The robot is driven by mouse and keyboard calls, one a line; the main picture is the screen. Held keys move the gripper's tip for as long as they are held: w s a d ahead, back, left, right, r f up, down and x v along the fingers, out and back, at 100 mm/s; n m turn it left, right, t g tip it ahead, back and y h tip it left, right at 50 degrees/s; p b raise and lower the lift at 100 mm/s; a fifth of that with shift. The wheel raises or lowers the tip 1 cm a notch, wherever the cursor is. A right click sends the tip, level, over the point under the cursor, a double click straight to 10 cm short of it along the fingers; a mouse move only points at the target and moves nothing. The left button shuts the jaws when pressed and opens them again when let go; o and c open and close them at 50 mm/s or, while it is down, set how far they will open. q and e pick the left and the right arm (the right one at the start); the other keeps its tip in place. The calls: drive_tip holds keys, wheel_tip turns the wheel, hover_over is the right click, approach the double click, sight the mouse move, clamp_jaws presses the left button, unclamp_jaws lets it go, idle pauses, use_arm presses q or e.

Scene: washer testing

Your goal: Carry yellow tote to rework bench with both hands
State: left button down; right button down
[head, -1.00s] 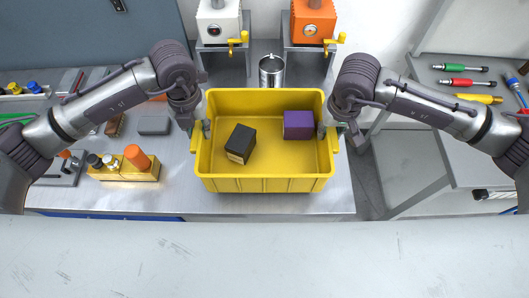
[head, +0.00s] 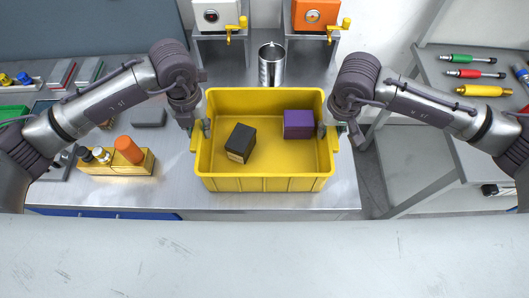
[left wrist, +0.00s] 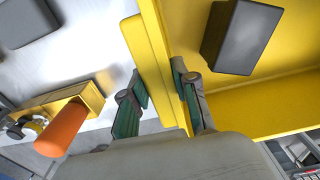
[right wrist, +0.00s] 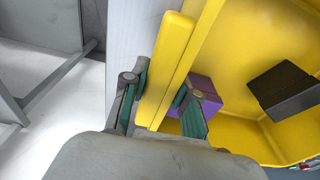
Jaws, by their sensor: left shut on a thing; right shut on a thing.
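The yellow tote (head: 265,184) is upright in the middle of the head view, in front of me. It holds a black box (head: 240,142) on the left and a purple box (head: 298,124) on the right. My left gripper (head: 200,130) is shut on the tote's left side; the left wrist view shows its fingers (left wrist: 165,100) on both sides of the yellow wall. My right gripper (head: 331,132) is shut on the tote's right side, with its fingers (right wrist: 158,100) around the wall in the right wrist view. I cannot tell whether the tote's underside touches the bench.
A grey metal bench (head: 300,203) lies beneath the tote. A yellow block with an orange knob (head: 128,150) stands left of it. A metal canister (head: 271,64) and white (head: 217,15) and orange (head: 315,14) units stand behind. A side table with tools (head: 480,125) is at right.

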use_arm(q)
drive_tip(key=c, duration=1.2)
unclamp_jaws()
drive_tip(key=shift+a+f, duration=0.15)
drive_tip(key=shift+c, duration=0.2)
use_arm(e)
drive_tip(key=c, duration=1.2)
unclamp_jaws()
drive_tip(key=shift+d+f, duration=0.15)
drive_tip(key=shift+f, duration=0.05)
drive_tip(key=shift+c, duration=0.2)
use_arm(q)
drive_tip(key=o, duration=0.3)
drive_tip(key=shift+s, duration=0.1)
use_arm(e)
drive_tip(key=o, duration=0.3)
drive_tip(key=shift+s+r, duration=0.1)
use_arm(q)
drive_tip(key=shift+o, duration=0.2)
use_arm(e)
drive_tip(key=shift+o, duration=0.2)
